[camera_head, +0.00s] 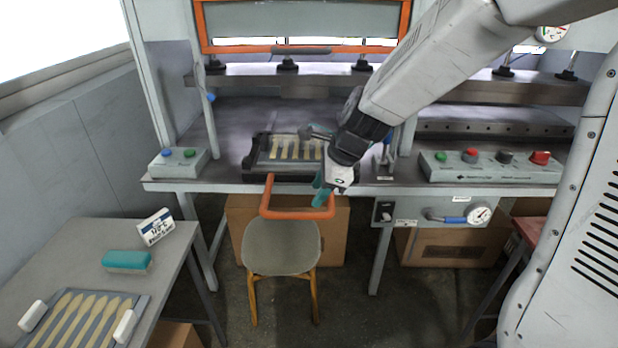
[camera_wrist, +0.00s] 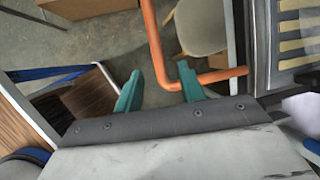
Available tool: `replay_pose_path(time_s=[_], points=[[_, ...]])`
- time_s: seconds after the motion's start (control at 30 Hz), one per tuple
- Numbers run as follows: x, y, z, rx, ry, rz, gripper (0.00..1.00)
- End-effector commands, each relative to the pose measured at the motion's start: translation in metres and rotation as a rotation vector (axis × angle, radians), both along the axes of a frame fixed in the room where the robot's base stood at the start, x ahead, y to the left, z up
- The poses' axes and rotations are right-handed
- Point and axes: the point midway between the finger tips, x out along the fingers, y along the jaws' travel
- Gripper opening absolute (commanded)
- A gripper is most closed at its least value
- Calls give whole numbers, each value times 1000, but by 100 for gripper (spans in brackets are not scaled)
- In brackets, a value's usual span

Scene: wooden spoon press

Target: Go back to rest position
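My gripper (camera_head: 320,190) hangs in front of the press table, beside the right corner of an orange U-shaped handle (camera_head: 292,214). In the wrist view its two teal fingers (camera_wrist: 160,72) stand apart with nothing between them that I can see held. The handle (camera_wrist: 152,45) shows just beyond the fingers, its bend close to the right finger; I cannot tell whether they touch. A dark mold tray (camera_head: 250,165) with several pale wooden spoon blanks lies on the press table, partly hidden by my arm.
A grey chair (camera_head: 282,247) stands below the handle. Button boxes sit at the left (camera_head: 180,160) and right (camera_head: 490,167) of the press table. A side table (camera_head: 190,235) at left holds a teal block (camera_head: 127,261), a sign (camera_head: 155,226) and a tray of spoons (camera_head: 140,312).

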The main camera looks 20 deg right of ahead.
Motion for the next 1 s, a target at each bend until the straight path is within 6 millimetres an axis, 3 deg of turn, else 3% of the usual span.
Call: replay_pose_path(time_s=[0.17,0.27,0.37,0.57,0.8,1.0], points=[[-1,1,0,-9,-9,36,40],[-9,2,-3,-36,-10,163,40],[-32,2,-9,-83,0,384,40],[-100,-10,16,-193,-43,938,40],[-190,-42,59,-342,-99,1539,40],[-248,-68,84,-476,-110,1799,40]])
